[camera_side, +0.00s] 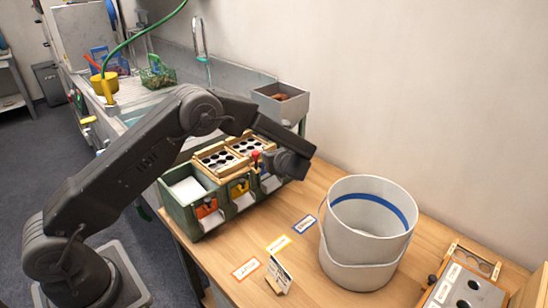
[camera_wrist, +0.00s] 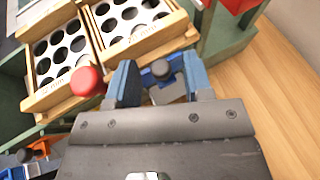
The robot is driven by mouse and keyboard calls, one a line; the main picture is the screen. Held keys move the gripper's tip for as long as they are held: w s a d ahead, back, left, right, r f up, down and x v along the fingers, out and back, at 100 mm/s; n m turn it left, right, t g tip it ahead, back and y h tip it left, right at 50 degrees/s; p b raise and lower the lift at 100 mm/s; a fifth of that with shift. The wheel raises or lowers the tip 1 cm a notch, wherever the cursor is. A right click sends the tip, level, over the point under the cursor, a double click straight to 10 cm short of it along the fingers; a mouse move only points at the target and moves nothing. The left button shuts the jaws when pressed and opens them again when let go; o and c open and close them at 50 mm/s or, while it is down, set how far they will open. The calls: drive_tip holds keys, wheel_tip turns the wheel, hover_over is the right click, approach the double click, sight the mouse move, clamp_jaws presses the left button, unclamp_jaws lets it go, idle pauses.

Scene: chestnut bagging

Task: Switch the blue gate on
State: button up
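A blue knob (camera_wrist: 160,69), with a grey plate below it, shows between my fingers in the wrist view; I take it as part of the blue gate. My gripper (camera_wrist: 159,62) is open, with one blue finger on each side of the knob. Gaps show between knob and fingers. In the side view my gripper (camera_side: 291,162) is at the right end of the green sorting box (camera_side: 208,228) and hides most of the blue gate there. The orange gate (camera_side: 207,208) and yellow gate (camera_side: 240,187) are farther left on the box front.
Wooden sieve trays (camera_side: 219,161) sit on the box. A red knob (camera_wrist: 87,81) stands left of my fingers. A white bucket (camera_side: 345,243) stands on the table to the right. Label cards (camera_side: 246,268) lie in front. Bare wood (camera_wrist: 270,95) is right of my gripper.

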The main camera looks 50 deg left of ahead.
drive_tip(key=v, duration=1.4)
drive_tip(key=shift+a+r, duration=0.1)
drive_tip(key=s+a+r+n+g+h, duration=0.3)
drive_tip(key=s+r+n+h, duration=0.3)
drive_tip(key=s+r+n, duration=0.8)
drive_tip(key=s+d+n+t+h, duration=0.1)
drive_tip(key=s+d+n+h, duration=0.1)
drive_tip(key=s, duration=0.6)
drive_tip(key=s+d+r+n+t+h, duration=0.1)
drive_tip(key=s+n+h, duration=0.3)
drive_tip(key=s, duration=0.5)
drive_tip(key=shift+s+d+n+t+h, duration=0.3)
drive_tip(key=shift+d+n+t, duration=0.25)
drive_tip(key=shift+n, duration=0.65)
drive_tip(key=shift+w+a+r, duration=0.1)
drive_tip(key=shift+c, duration=0.4)
